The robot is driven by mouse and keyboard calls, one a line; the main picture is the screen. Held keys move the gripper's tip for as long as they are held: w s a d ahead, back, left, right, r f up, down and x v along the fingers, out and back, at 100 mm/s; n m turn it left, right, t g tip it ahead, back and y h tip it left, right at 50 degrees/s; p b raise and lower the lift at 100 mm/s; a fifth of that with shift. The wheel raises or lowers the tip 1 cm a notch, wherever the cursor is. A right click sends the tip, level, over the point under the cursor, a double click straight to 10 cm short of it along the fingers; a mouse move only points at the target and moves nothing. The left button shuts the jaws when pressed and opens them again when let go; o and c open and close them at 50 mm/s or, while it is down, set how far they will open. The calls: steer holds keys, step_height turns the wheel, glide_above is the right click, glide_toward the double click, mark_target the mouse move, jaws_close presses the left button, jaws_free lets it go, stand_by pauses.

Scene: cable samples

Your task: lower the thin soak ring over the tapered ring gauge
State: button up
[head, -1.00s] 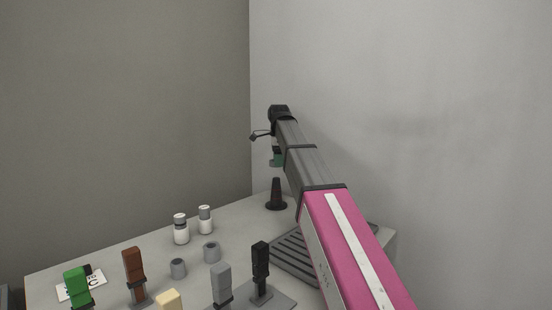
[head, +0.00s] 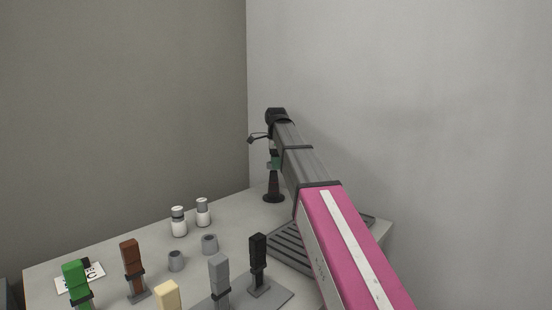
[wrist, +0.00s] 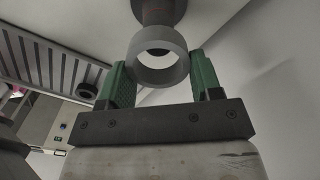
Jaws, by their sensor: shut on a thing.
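The thin soak ring (wrist: 176,72) is a grey band gripped between the green fingers of my gripper (wrist: 160,82). The tapered ring gauge (head: 273,186) is a dark cone on a round base at the far end of the table. In the wrist view the gauge (wrist: 158,12) shows just beyond the ring, partly hidden by the ring's rim. In the head view my gripper (head: 274,160) is right at the gauge's top. I cannot tell whether the tip is inside the ring.
A ribbed grey tray (head: 290,247) lies right of the gauge, partly under my arm. Walls stand close behind.

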mark_target(276, 171)
steer(key=shift+f, duration=3.2)
steer(key=o, duration=1)
